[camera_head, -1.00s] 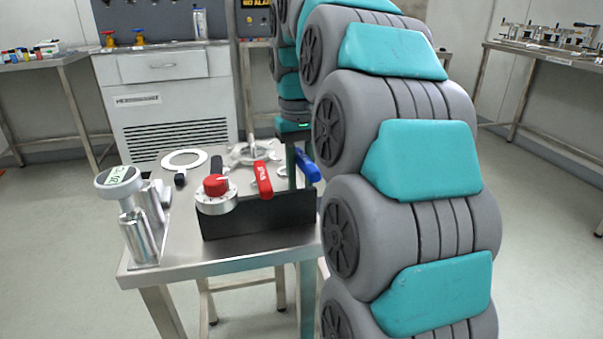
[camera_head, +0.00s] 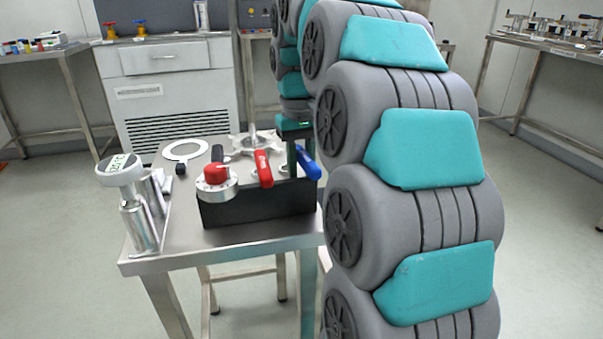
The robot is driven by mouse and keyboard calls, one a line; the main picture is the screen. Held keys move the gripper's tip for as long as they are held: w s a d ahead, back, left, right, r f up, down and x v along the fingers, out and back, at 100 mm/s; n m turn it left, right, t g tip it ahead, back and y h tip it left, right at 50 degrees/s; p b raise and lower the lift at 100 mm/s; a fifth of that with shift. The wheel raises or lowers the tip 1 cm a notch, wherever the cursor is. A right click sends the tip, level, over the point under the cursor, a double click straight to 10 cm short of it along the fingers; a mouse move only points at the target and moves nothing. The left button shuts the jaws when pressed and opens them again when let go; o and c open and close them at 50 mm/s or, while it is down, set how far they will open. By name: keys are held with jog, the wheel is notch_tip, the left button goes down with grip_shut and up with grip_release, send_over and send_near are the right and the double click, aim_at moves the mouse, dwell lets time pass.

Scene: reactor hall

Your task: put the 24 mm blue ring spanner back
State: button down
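A blue handle (camera_head: 307,162), likely the blue ring spanner, shows at the right end of a black holder (camera_head: 258,207) on the steel table. Its size marking cannot be read, and its ring end cannot be made out. My gripper (camera_head: 296,155) reaches down from above at that end, with a dark green finger just left of the blue handle. My arm and the gripper body hide part of this spot. I cannot tell whether the fingers touch or hold the blue handle. A red handle (camera_head: 263,169) stands left of it at the holder.
A round dial with a red knob (camera_head: 215,175) sits at the holder's left. A silver device with a display (camera_head: 120,170) stands at the table's left edge. A white ring (camera_head: 185,150) and a star-shaped metal part (camera_head: 256,143) lie behind. Between device and holder, the tabletop is clear.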

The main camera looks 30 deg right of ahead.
aim_at(302, 151)
jog(key=c, duration=0.6)
grip_release()
jog(key=shift+r+p, duration=1.6)
jog(key=shift+r, duration=1.45)
